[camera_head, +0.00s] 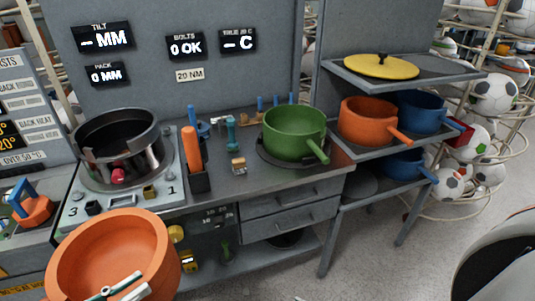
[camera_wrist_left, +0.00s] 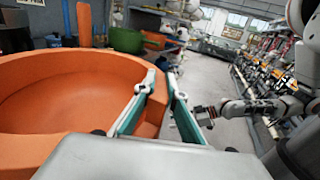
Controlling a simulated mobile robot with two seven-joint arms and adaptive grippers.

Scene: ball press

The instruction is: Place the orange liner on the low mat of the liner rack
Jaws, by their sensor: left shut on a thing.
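The orange liner (camera_head: 75,250), a large round pan shape, is at the lower left of the head view, close to the camera. My left gripper (camera_head: 122,287) is shut on it at its near side. In the left wrist view the liner (camera_wrist_left: 50,90) fills the left side and the gripper's fingers (camera_wrist_left: 162,95) are at its edge. The liner rack (camera_head: 460,76) stands at the right. Its low shelf has a bare dark round mat (camera_head: 358,184) at the left. My right gripper (camera_wrist_left: 205,115) shows small in the left wrist view; its jaws are unclear.
On the rack are a yellow lid (camera_head: 381,66), an orange pot (camera_head: 367,120), an upper blue pot (camera_head: 420,112) and a lower blue pot (camera_head: 402,164). A green pot (camera_head: 294,133) stands on the bench. Footballs are behind the rack. The floor before the rack is open.

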